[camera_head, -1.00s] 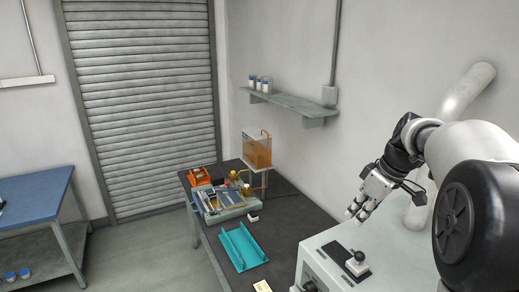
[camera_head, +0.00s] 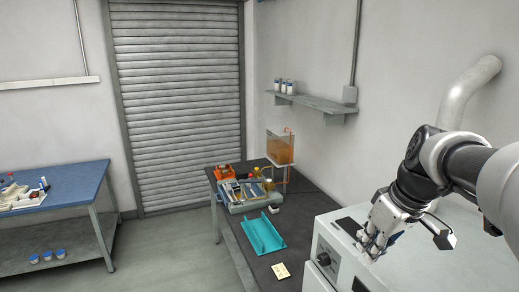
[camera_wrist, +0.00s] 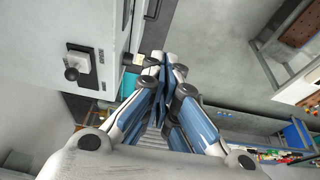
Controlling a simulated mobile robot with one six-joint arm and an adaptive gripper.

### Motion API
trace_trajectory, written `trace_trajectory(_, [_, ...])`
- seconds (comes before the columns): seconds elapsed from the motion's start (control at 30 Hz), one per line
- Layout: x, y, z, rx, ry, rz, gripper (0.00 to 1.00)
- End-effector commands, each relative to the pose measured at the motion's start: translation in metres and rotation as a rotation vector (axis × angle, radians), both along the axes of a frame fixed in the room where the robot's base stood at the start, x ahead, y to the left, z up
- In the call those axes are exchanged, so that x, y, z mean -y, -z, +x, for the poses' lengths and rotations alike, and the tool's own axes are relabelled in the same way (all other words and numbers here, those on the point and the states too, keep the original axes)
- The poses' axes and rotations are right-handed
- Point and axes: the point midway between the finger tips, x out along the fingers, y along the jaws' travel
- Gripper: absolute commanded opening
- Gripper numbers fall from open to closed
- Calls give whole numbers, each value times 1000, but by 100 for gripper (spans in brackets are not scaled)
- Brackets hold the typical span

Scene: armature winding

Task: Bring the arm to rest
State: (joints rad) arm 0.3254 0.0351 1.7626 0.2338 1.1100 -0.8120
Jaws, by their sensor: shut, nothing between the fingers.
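My gripper (camera_head: 371,247) is at the right in the head view, in front of the white machine box (camera_head: 322,232). Its fingers are shut with nothing between them. In the wrist view the closed fingertips of my gripper (camera_wrist: 160,62) meet near the middle. There the lever switch (camera_wrist: 72,74) on its dark plate shows on the machine's face to the left, apart from the fingers. In the head view my arm hides much of the machine's top.
A dark table (camera_head: 243,248) holds a teal tray (camera_head: 266,236), a parts tray (camera_head: 236,208) and an orange-filled tank (camera_head: 280,149). A wall shelf (camera_head: 318,104) is above. A blue bench (camera_head: 80,184) stands left. The floor (camera_head: 170,255) between is clear.

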Motion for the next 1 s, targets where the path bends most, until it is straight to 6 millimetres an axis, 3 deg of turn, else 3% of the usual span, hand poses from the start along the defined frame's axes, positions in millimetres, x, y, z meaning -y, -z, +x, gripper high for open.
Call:
trace_trajectory(0.17, [-42,52,-65,12,107,-12,0])
trace_trajectory(0.3, [-70,110,-128,32,219,-11,0])
trace_trajectory(0.5, [-86,185,-193,70,344,5,0])
trace_trajectory(0.6, [-89,207,-211,80,383,14,0])
trace_trajectory(0.7, [-89,216,-218,87,403,18,0])
trace_trajectory(1.0, [-89,216,-219,86,409,20,0])
